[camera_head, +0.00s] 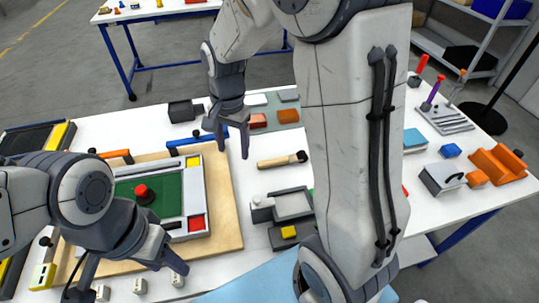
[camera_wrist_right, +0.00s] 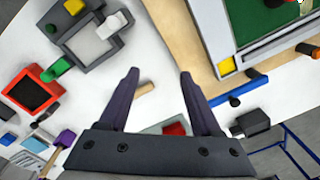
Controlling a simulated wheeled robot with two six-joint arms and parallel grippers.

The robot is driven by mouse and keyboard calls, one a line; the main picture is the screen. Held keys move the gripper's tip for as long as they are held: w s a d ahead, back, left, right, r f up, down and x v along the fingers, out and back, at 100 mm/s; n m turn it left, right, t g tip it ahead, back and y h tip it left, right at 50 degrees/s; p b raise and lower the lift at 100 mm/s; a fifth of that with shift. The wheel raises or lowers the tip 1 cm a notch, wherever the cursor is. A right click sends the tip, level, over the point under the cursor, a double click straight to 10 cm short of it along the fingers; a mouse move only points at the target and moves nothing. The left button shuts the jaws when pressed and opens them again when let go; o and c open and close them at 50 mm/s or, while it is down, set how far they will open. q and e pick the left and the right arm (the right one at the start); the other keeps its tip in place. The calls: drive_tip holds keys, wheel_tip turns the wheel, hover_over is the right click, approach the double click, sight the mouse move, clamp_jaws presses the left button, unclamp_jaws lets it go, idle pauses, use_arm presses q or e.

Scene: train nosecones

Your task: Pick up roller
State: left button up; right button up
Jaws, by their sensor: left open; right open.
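I cannot tell for sure which thing is the roller. One candidate is a pale piece (camera_wrist_right: 107,27) with a green handle (camera_wrist_right: 58,68) nearby, at the grey tray (camera_wrist_right: 72,46) in the right wrist view. Another is a wooden handle with a dark end (camera_head: 280,161), lying on the table in the head view; its wooden part shows just beyond my fingers in the wrist view (camera_wrist_right: 145,89). My right gripper (camera_head: 232,142) is open and empty, pointing down above the table left of that handle. My left gripper (camera_head: 132,272) is open and empty near the board's front.
A wooden board (camera_head: 226,222) carries a framed green panel with a red knob (camera_head: 143,193). A blue bar (camera_head: 196,138) lies behind it. The grey tray (camera_head: 292,205) is partly hidden by my right arm. Tools and blocks, including an orange piece (camera_head: 497,164), crowd the table's right.

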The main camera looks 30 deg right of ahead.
drive_tip(key=w+d+f+m+b, duration=0.1)
drive_tip(key=w+d+f+m, duration=0.3)
drive_tip(key=d, duration=0.4)
drive_tip(key=w+d+f+m+b, duration=0.1)
drive_tip(key=w+d+f+m, duration=0.1)
drive_tip(key=d+f+m, duration=0.35)
drive_tip(key=m+p, duration=0.1)
hover_over(279, 159)
drive_tip(key=f, duration=0.3)
drive_tip(key=shift+w+d, duration=0.2)
drive_tip(key=f, duration=0.1)
drive_tip(key=f+p, duration=0.1)
drive_tip(key=f, duration=0.3)
drive_tip(key=shift+s+a+f+p, duration=0.25)
drive_tip(key=shift+s+p, duration=0.05)
drive_tip(key=shift+f, duration=0.25)
use_arm(q)
drive_tip(key=shift+f, duration=0.1)
use_arm(e)
clamp_jaws()
